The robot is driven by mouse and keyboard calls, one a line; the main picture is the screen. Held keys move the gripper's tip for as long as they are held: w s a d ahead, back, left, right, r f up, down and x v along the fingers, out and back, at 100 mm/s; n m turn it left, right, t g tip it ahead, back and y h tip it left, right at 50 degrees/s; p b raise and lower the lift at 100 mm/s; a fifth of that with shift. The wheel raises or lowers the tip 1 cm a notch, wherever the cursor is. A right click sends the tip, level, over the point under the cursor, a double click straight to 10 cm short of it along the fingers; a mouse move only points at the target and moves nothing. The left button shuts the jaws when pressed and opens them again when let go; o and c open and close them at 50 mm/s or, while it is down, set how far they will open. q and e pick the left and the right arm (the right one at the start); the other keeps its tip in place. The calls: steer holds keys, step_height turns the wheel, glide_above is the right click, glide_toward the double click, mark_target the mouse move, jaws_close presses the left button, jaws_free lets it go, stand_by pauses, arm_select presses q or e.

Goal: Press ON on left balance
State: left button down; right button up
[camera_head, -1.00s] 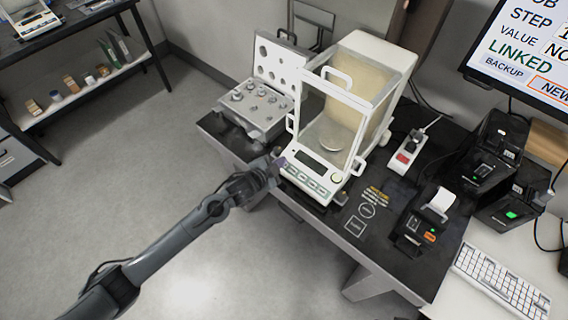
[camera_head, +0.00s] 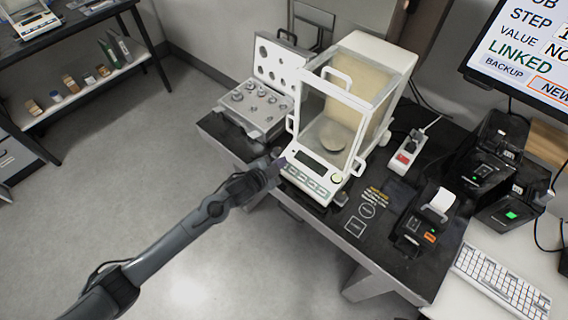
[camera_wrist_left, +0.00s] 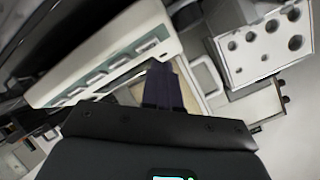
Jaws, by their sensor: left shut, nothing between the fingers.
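The balance (camera_head: 322,178) is a white instrument with a glass draft shield and a round pan (camera_head: 333,135) inside. Its front panel has a dark display (camera_head: 318,163) and a row of green-grey buttons (camera_head: 308,180). My left gripper (camera_head: 280,163) is shut and empty at the left end of the front panel, close to it; I cannot tell whether it touches. In the left wrist view the shut fingers (camera_wrist_left: 163,85) point towards the balance, with the button row (camera_wrist_left: 105,70) to their left. Button labels are too small to read. My right gripper is not in view.
A weight case (camera_head: 255,108) stands open left of the balance. A monitor (camera_head: 525,50) hangs at upper right. Another balance (camera_head: 35,22) stands on the far-left table. The floor in front is clear.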

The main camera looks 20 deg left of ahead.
arm_select(q)
steer(key=shift+f, duration=0.1)
stand_by(0.6)
steer(key=shift+w+d+f, duration=0.1)
steer(key=shift+f, duration=0.2)
steer(key=shift+w+f+b, duration=0.15)
steer(key=shift+f+b, duration=0.2)
stand_by(0.7)
steer(key=shift+r, duration=0.1)
steer(key=shift+r+p, duration=0.3)
steer(key=shift+p, duration=0.25)
steer(key=shift+s+r+p, duration=0.3)
steer(key=shift+r+p, duration=0.1)
steer(key=shift+p, duration=0.1)
